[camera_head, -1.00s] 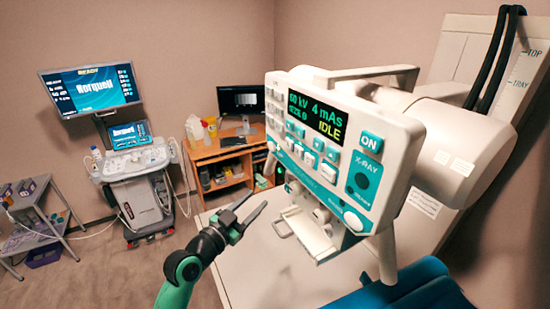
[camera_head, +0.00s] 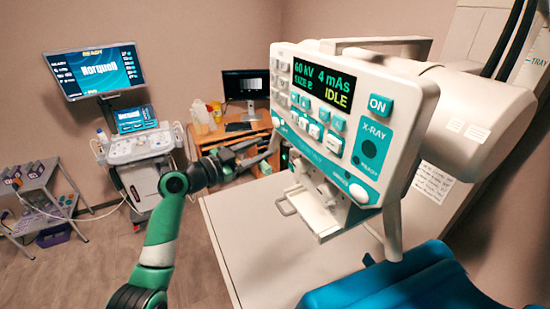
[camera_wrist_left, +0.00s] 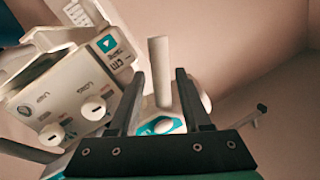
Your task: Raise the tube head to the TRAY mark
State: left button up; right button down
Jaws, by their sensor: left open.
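The tube head (camera_head: 350,125) is a white unit with a teal control panel reading IDLE, at centre right in the head view. The TRAY mark (camera_head: 540,62) is on the pale column at the upper right. My left gripper (camera_head: 267,147) is open, just left of the tube head's lower part. In the left wrist view, my gripper (camera_wrist_left: 159,74) has its fingers either side of a pale round bar (camera_wrist_left: 159,70) in the picture. Whether the bar lies between them in depth, I cannot tell. A white housing with knobs (camera_wrist_left: 75,105) is on the left there. My right gripper is not in view.
A pale table (camera_head: 240,235) lies below the tube head, with a blue cushion (camera_head: 395,285) at its near right. A wooden desk (camera_head: 205,143), an ultrasound cart (camera_head: 140,150) and a grey shelf (camera_head: 40,205) stand behind and left.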

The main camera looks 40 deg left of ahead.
aim_at(271, 144)
pick_arm(q)
jog(key=w+b, duration=0.3)
jog(key=b, duration=0.1)
jog(key=shift+w+d+f, duration=0.15)
jog(key=shift+d+f, duration=0.05)
jog(key=shift+d, duration=0.1)
jog(key=shift+w+d+r+p, duration=0.15)
jog(key=shift+w+p, duration=0.1)
jog(key=shift+w, duration=0.25)
jog(key=shift+w+r+p, duration=0.15)
jog(key=shift+w+p, duration=0.1)
jog(key=shift+w, duration=0.5)
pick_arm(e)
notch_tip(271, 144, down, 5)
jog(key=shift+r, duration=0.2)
pick_arm(q)
jog(key=shift+f, duration=0.1)
grip_shut()
